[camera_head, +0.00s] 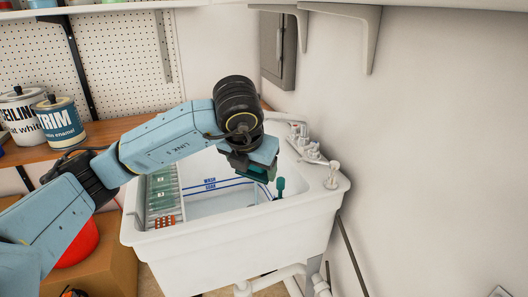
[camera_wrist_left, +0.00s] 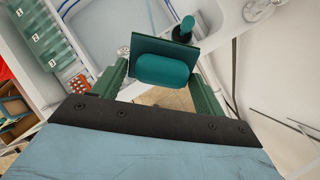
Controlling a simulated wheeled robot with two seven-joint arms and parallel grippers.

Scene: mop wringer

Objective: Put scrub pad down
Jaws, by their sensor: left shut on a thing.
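My left gripper (camera_head: 258,174) reaches over the white utility sink (camera_head: 260,228) from the left. In the left wrist view its two green fingers (camera_wrist_left: 163,82) are shut on the scrub pad (camera_wrist_left: 165,69), a teal rounded block backed by a flat dark green plate. The pad is held in the air over the sink's front part. In the head view it is mostly hidden by the gripper. A rack of numbered compartments (camera_head: 163,190) lines the sink's left side. It also shows in the left wrist view (camera_wrist_left: 42,42). My right gripper is out of view.
A teal upright piece (camera_head: 280,187) stands in the sink, close to the pad in the left wrist view (camera_wrist_left: 184,29). A red-orange perforated item (camera_head: 165,221) sits at the rack's front end. Taps (camera_head: 306,145) are at the right. Paint cans (camera_head: 60,122) stand on the left shelf.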

